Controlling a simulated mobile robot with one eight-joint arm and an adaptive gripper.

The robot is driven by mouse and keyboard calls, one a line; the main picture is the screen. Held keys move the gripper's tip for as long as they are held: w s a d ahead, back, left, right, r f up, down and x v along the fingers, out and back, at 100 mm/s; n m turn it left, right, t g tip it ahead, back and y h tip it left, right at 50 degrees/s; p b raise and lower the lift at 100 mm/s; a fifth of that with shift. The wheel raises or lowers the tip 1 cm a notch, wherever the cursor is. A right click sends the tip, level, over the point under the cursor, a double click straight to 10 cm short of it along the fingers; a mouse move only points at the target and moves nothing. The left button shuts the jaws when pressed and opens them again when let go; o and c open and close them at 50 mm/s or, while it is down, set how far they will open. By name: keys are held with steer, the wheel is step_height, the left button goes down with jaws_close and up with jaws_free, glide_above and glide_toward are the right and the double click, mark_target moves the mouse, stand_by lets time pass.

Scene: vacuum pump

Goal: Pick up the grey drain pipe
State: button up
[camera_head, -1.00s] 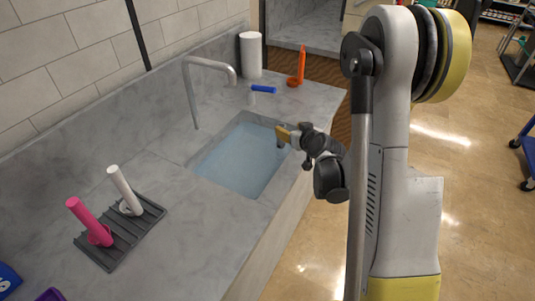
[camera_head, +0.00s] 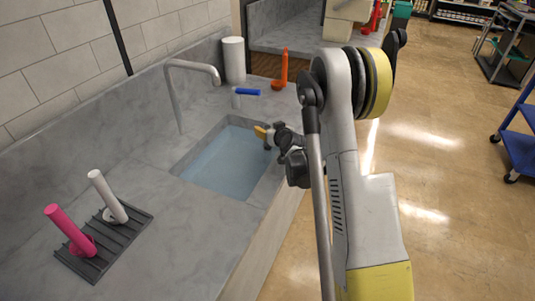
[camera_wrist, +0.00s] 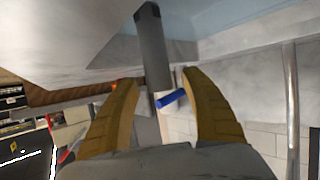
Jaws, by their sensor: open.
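A grey bar-like piece, which looks like the drain pipe (camera_wrist: 153,48), shows between and beyond the fingertips in the wrist view. In the head view a small dark grey piece (camera_head: 267,146) shows just below the fingers, at the right side of the sink; it looks like the same pipe. My gripper (camera_head: 261,132) is over the right edge of the sink basin. Its two yellow fingers (camera_wrist: 160,84) are apart, with a gap on each side of the pipe in the wrist view. I cannot tell whether the pipe is fully between them in depth.
The sink basin (camera_head: 232,165) holds bluish water, with a tall faucet (camera_head: 172,95) behind it. A white cylinder (camera_head: 233,60), a blue-handled item (camera_head: 247,92) and an orange tool (camera_head: 283,70) stand beyond. A dark rack (camera_head: 105,243) holds pink and white pipes.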

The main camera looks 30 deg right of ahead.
steer(key=shift+w, duration=0.1)
steer(key=shift+c, duration=0.2)
jaws_close()
steer(key=shift+r, duration=0.15)
